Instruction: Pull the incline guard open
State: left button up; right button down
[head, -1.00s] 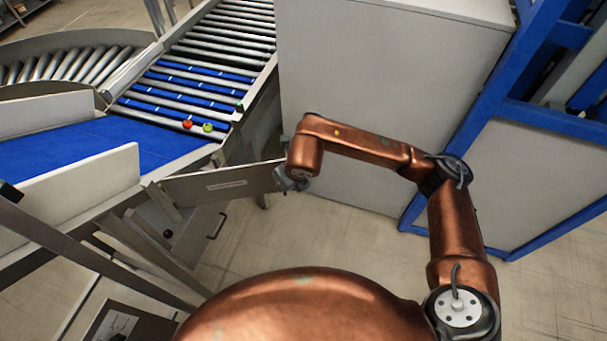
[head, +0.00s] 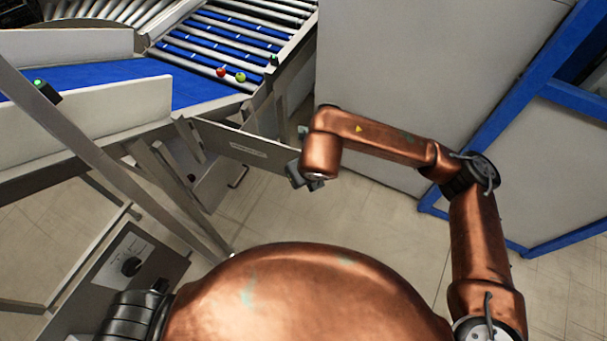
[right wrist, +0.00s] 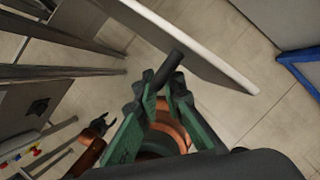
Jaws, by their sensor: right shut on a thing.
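The incline guard (head: 228,142) is a flat grey panel with a small pale label, beside the conveyor's lower side. In the head view it stands at an angle out from the conveyor frame, with floor visible behind its free end. My right gripper (head: 307,181) is at that free end. In the right wrist view its green fingers (right wrist: 158,92) are shut on a dark bar handle (right wrist: 169,68) beside the panel's pale edge (right wrist: 200,42). What looks like my left gripper (right wrist: 101,124) shows small and dark there; its jaw state is unclear.
The roller conveyor (head: 215,42) has blue strips and carries a red ball (head: 221,72) and a green ball (head: 240,77). A large grey cabinet (head: 400,70) and a blue frame (head: 490,130) stand right. Slanted rails (head: 110,165) cross the left. Floor is open below the guard.

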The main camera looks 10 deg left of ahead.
jog(key=shift+a, duration=0.15)
jog(key=c, duration=2.5)
grip_release()
jog(key=o, duration=0.3)
jog(key=shift+a, duration=0.1)
jog(key=shift+o, duration=0.8)
jog(key=shift+r, duration=0.3)
jog(key=v, duration=1.1)
jog(key=shift+d+r, duration=0.2)
jog(key=shift+d, duration=0.05)
jog(key=shift+s, duration=0.15)
